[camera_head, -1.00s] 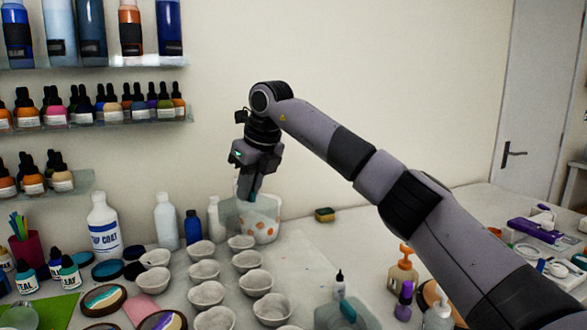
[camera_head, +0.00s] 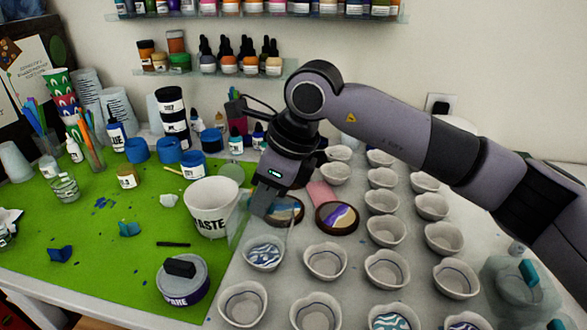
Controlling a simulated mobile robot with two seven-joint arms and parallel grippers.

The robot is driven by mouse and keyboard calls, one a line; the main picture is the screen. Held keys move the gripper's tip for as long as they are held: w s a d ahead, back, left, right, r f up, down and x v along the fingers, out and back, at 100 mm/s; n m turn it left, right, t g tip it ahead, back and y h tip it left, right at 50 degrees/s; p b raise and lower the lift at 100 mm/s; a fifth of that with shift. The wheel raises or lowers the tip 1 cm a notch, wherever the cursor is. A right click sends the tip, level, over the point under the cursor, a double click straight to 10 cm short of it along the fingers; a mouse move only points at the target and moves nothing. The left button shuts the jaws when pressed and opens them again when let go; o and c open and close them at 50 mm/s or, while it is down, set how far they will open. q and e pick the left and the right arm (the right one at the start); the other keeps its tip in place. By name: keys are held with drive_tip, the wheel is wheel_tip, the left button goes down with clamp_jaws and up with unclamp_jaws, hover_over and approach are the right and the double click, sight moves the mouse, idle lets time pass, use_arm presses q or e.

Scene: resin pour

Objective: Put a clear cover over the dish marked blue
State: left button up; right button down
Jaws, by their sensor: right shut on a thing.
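My right gripper (camera_head: 264,210) points down above the near-left dishes, shut on a thin clear cover (camera_head: 240,228) whose faint edges hang below the fingers. Just below it stands a dish with blue and white swirls (camera_head: 263,252); the cover appears above or in front of its back rim, and I cannot tell whether they touch. Dishes with teal or blue swirls (camera_head: 390,321) show at the bottom edge. Several other pale dishes (camera_head: 387,267) stand uncovered in rows. I cannot read a blue mark on any dish. My left gripper is out of view.
A white lettered tub (camera_head: 211,210) stands close left of my right gripper. A lidded grey container (camera_head: 183,283) is in front of it on the green mat (camera_head: 60,220). A clear container (camera_head: 521,285) stands at right.

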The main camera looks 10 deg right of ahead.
drive_tip(key=shift+s+f+b, duration=0.1)
drive_tip(key=shift+f+b, duration=0.75)
drive_tip(key=shift+f, duration=1)
drive_tip(key=shift+f+b, duration=1.65)
drive_tip(key=shift+f, duration=0.1)
drive_tip(key=shift+f+b, duration=0.15)
drive_tip(key=shift+b, duration=0.15)
drive_tip(key=c, duration=1.1)
unclamp_jaws()
drive_tip(key=shift+o, duration=0.2)
drive_tip(key=v, duration=0.6)
drive_tip(key=shift+b, duration=0.3)
drive_tip(key=shift+d+r, duration=0.15)
drive_tip(key=shift+r, duration=0.45)
